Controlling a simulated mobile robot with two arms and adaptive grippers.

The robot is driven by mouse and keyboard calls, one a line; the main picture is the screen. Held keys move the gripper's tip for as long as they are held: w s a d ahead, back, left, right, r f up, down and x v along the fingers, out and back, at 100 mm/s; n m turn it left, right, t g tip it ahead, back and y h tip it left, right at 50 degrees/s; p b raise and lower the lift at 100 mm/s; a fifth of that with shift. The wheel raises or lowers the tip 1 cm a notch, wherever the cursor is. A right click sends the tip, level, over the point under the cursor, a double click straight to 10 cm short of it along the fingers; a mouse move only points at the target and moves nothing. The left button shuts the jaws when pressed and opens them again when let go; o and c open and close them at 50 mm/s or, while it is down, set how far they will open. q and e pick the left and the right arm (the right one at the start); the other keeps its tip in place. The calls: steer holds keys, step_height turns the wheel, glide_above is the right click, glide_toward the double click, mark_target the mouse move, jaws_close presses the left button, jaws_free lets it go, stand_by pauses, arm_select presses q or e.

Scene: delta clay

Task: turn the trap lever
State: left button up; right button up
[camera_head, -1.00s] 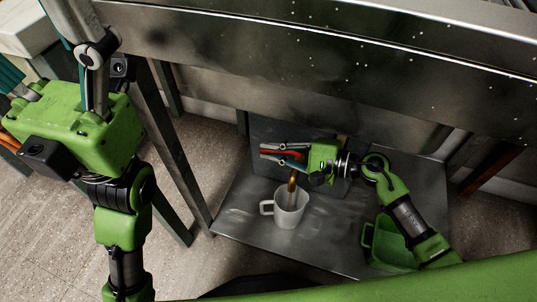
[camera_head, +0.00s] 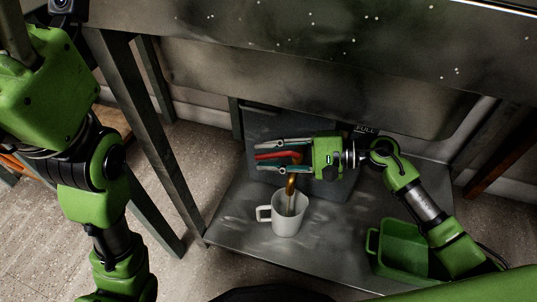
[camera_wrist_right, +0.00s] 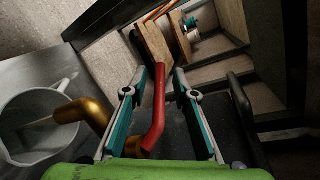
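The red trap lever (camera_head: 275,155) sticks out to the left from the grey box (camera_head: 262,118) under the sink. My right gripper (camera_head: 258,156) is around it, one finger on each side. In the right wrist view the lever (camera_wrist_right: 157,110) lies between the spread fingers (camera_wrist_right: 158,82), with gaps on both sides. A brass spout (camera_head: 291,184) points down below the lever into a white mug (camera_head: 289,222). My left arm is at the left; its gripper (camera_head: 18,35) is cut off by the picture edge, so its fingers cannot be judged.
The mug stands on a metal shelf (camera_head: 325,255). A green bin (camera_head: 392,262) stands at the shelf's right, beside my right forearm. The steel sink (camera_head: 320,90) hangs above, and a table leg (camera_head: 150,150) stands at the left.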

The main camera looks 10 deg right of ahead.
steer(key=shift+d, duration=0.1)
steer(key=v, duration=1.2)
